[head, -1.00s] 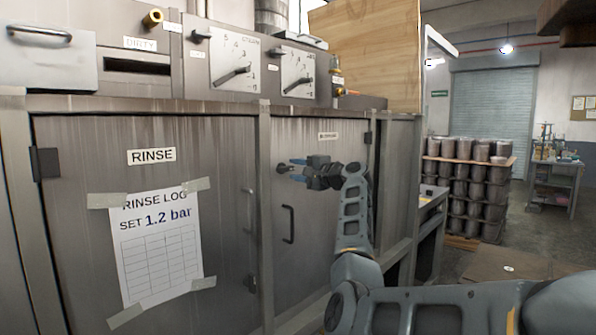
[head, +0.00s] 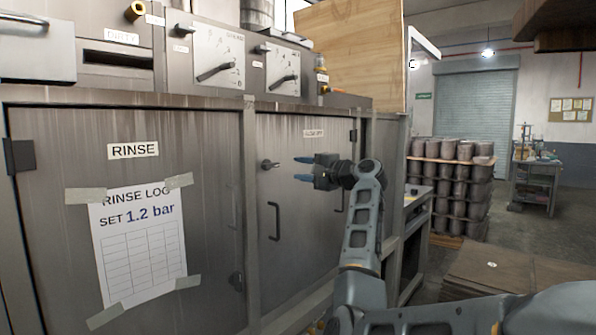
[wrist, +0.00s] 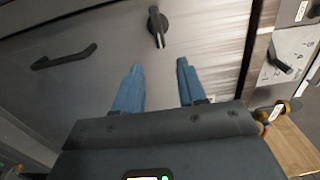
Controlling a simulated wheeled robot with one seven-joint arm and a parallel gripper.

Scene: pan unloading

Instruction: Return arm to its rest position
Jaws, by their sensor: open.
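My gripper (head: 304,168) is held in the air in front of the right-hand metal cabinet door (head: 300,230). Its two blue fingers point left and are apart, with nothing between them. In the wrist view the open fingers (wrist: 157,88) face the door, with the dark turn latch (wrist: 157,26) just beyond and between them. The latch also shows in the head view (head: 270,164), left of the fingertips. A dark bar handle (wrist: 64,57) is on the door, to the left in the wrist view. I cannot tell the gap between fingertips and door.
The left door carries a RINSE label (head: 133,151) and a taped log sheet (head: 138,245). Dials (head: 218,60) sit above the doors. At right are stacked metal pots (head: 450,180), a workbench (head: 536,180) and a low brown surface (head: 500,265). Open floor lies between.

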